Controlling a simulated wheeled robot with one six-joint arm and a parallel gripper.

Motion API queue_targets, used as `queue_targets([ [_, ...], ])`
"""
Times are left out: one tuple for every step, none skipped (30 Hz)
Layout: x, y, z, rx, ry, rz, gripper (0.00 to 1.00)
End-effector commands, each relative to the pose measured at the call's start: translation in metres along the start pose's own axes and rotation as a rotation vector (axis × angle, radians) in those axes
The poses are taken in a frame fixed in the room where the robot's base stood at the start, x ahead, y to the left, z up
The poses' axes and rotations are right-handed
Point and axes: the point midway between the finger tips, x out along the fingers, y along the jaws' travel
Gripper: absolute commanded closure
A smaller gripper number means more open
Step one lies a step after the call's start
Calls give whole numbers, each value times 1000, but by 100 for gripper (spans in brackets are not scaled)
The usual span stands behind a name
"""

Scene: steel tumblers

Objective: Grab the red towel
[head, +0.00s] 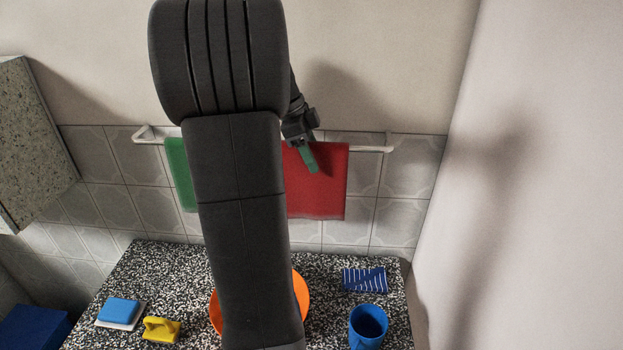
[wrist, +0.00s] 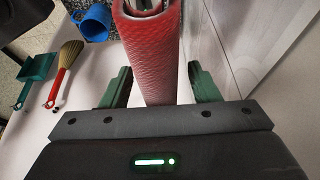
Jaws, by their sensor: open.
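The red towel (head: 325,192) hangs over the white wall rail, its left part hidden behind my arm. My gripper (head: 309,160) is at the towel's upper part in the head view, with a green finger showing against the red cloth. In the wrist view, the red towel (wrist: 155,50) runs down between the two green fingers of my gripper (wrist: 161,85). The fingers stand apart, one on each side of the cloth, with a gap visible at the left. Whether the right finger touches the cloth is hard to tell.
A green towel (head: 180,175) hangs left on the white rail (head: 370,149). Below, the speckled counter (head: 190,270) holds an orange plate (head: 301,295), blue cup (head: 368,325), striped blue cloth (head: 364,280), blue sponge (head: 119,311) and yellow item (head: 162,330). A wall stands close at right.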

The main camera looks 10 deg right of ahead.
Motion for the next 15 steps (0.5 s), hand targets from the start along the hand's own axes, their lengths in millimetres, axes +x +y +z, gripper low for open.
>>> queue_targets([
  [2,0,1,0,0,0,45],
  [2,0,1,0,0,0,45],
  [2,0,1,0,0,0,45],
  [2,0,1,0,0,0,45],
  [2,0,1,0,0,0,45],
  [2,0,1,0,0,0,45],
  [2,0,1,0,0,0,45],
  [2,0,1,0,0,0,45],
  [2,0,1,0,0,0,45],
  [2,0,1,0,0,0,45],
  [2,0,1,0,0,0,45],
  [2,0,1,0,0,0,45],
  [2,0,1,0,0,0,50],
  [2,0,1,0,0,0,56],
  [2,0,1,0,0,0,64],
])
